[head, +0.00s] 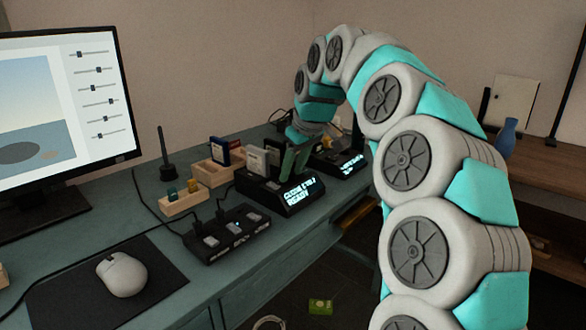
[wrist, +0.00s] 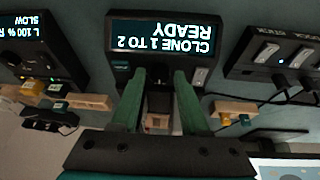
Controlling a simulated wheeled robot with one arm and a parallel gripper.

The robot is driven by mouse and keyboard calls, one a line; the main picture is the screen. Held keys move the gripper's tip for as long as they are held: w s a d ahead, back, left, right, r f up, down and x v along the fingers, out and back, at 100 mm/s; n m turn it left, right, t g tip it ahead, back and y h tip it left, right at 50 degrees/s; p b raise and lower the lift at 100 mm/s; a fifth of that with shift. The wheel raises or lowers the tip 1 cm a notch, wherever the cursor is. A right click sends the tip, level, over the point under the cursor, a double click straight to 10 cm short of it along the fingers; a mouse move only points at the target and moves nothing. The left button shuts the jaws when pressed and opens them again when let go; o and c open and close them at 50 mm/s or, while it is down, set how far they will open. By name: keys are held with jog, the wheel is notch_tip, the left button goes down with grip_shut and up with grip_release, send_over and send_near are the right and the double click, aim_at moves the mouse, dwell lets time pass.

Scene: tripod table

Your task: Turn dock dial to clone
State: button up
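The black dock (head: 290,204) stands on the desk, its lit screen reading "CLONE 1 TO 2 READY". The same screen (wrist: 165,42) shows upside down in the wrist view. My gripper (wrist: 160,80) is at the dock, pointing down behind the screen. Its two green fingers stand apart, with a dark part of the dock and a bit of wood showing between them. The dial cannot be made out; the fingers may hide it. In the head view one green finger (head: 288,162) shows just above the dock. I see nothing clearly gripped.
A second black device (head: 346,163) with a lit screen stands close on the right. A switch box (head: 230,233) lies at the front left. A wooden tray (head: 207,174) with cartridges and a small wooden holder (head: 184,204) stand left. A mouse (head: 121,274) rests on its mat.

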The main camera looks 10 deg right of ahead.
jog(key=shift+r, duration=0.1)
jog(key=v, duration=0.7)
jog(key=shift+r+b, duration=0.3)
jog(key=shift+r, duration=0.05)
jog(key=shift+s, duration=0.15)
jog(key=s+f+m+g, duration=0.2)
jog(key=s+f, duration=0.7)
jog(key=s, duration=0.4)
jog(key=s+f+m+g+h, duration=0.1)
jog(key=s+f+m+g, duration=0.1)
jog(key=s+f, duration=0.7)
jog(key=s+a+f+m+g+h, duration=0.1)
jog(key=s+f+m+g, duration=0.1)
jog(key=s+f, duration=0.7)
jog(key=s, duration=0.8)
jog(key=shift+s+f+m, duration=0.2)
jog(key=shift+s+m, duration=0.1)
jog(key=shift+s, duration=0.1)
jog(key=shift+a, duration=0.1)
